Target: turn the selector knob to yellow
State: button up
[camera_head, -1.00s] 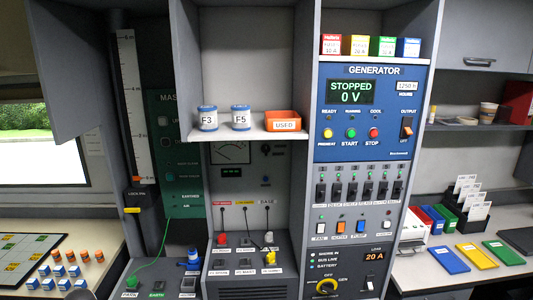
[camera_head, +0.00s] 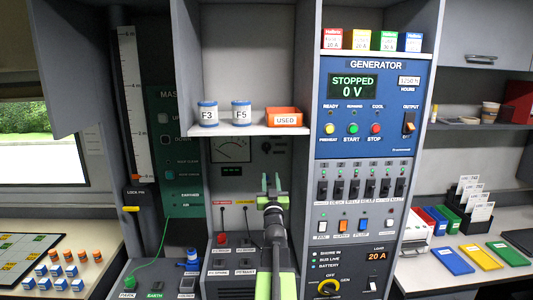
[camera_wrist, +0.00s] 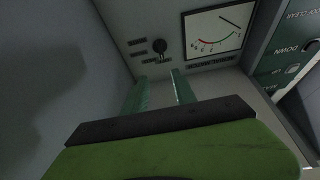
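The selector knob (camera_head: 267,147) is a small black knob on the grey meter panel below the shelf. It also shows in the wrist view (camera_wrist: 160,46), beside the meter, with small dark labels around it. The labels are too small to read, and I cannot tell which one it points at. My gripper (camera_head: 271,182) is raised in front of this panel, just below the knob in the head view. In the wrist view its two green fingers (camera_wrist: 161,80) are apart with nothing between them. They point towards the knob and do not visibly touch it.
The shelf with tins F3 (camera_head: 208,114) and F5 (camera_head: 241,114) and the orange USED tray (camera_head: 284,117) overhangs the panel. The analogue meter (camera_head: 231,149) is left of the knob. The generator cabinet (camera_head: 366,112) stands to the right.

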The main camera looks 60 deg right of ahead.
aim_at(267, 147)
jog(key=p+x, duration=0.6)
jog(key=x, duration=1.1)
jog(key=shift+w+d+p, duration=0.15)
jog(key=shift+w+p, duration=0.05)
jog(key=shift+p, duration=0.1)
jog(key=shift+c, duration=0.4)
grip_shut()
